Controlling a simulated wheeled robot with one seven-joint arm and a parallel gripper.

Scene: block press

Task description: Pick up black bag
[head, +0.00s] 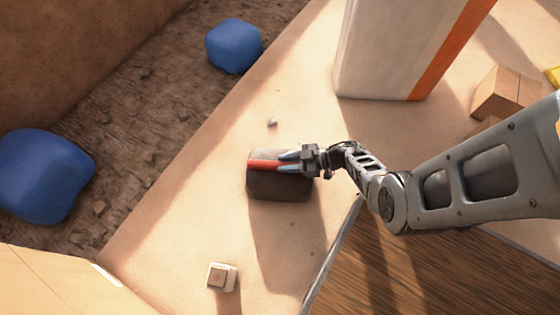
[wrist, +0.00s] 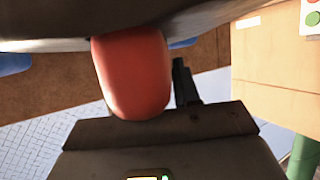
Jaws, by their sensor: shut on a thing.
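The black bag (head: 278,188) is a dark, rounded block shape on the sandy floor in the middle of the head view. A red strip runs along its top. My gripper (head: 288,162) reaches it from the right, with its blue-grey fingers at the red strip, and is shut on the bag. In the wrist view the dark bag (wrist: 150,18) fills the top edge, and a rounded red piece (wrist: 135,75) stands between it and my gripper body. The exact contact of the fingers is hidden. A shadow spreads below the bag; I cannot tell whether it touches the floor.
Blue lumps (head: 234,46) (head: 42,176) lie in the brown trench at left. A white pillar with an orange stripe (head: 395,50) stands behind. A small beige cube (head: 222,277) is in front, wooden boxes (head: 506,92) at right. Sandy floor around the bag is mostly clear.

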